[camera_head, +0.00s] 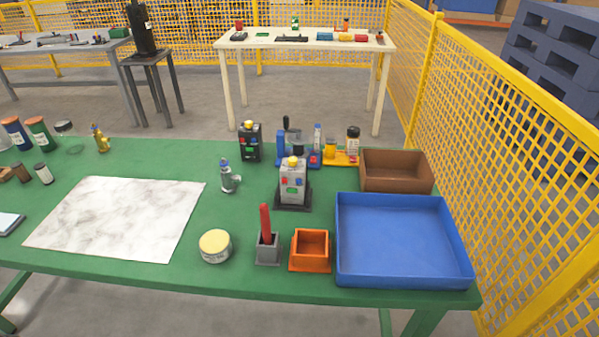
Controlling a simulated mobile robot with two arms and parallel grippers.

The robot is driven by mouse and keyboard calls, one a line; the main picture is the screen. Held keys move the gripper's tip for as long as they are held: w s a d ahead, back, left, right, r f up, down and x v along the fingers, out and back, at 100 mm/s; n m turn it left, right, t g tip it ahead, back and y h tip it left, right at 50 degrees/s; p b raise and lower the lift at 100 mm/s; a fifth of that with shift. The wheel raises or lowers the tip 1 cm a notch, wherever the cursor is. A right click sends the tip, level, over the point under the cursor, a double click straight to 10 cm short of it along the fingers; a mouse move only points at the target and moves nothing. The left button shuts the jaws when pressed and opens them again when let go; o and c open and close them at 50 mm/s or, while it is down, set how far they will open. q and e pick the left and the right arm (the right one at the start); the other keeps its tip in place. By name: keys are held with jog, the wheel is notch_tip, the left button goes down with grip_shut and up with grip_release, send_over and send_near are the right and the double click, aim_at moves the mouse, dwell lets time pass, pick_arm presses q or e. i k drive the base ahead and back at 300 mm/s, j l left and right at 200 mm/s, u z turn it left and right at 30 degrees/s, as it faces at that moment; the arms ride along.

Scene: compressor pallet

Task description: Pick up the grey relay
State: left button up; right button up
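A light grey box-shaped device (293,185) stands upright on a dark base on the green table, right of the middle. It has a yellow knob on top and small red, blue and green parts on its front. It best fits the grey relay. A similar black device (250,150) stands behind it to the left. Neither of my grippers is in view, and nothing is seen touching the grey device.
Around the grey relay on the green table (130,275) are a small grey-blue fitting (229,177), a grey holder (268,254) with a red-handled tool, an orange box (310,250), a blue tray (400,240) and a brown bin (396,171). Yellow mesh fencing (520,150) borders the right side.

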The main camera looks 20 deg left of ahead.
aim_at(291, 193)
jog(key=k+z, duration=0.25)
jog(key=k, duration=0.2)
jog(key=k+l+z, duration=0.25)
jog(key=k, duration=0.2)
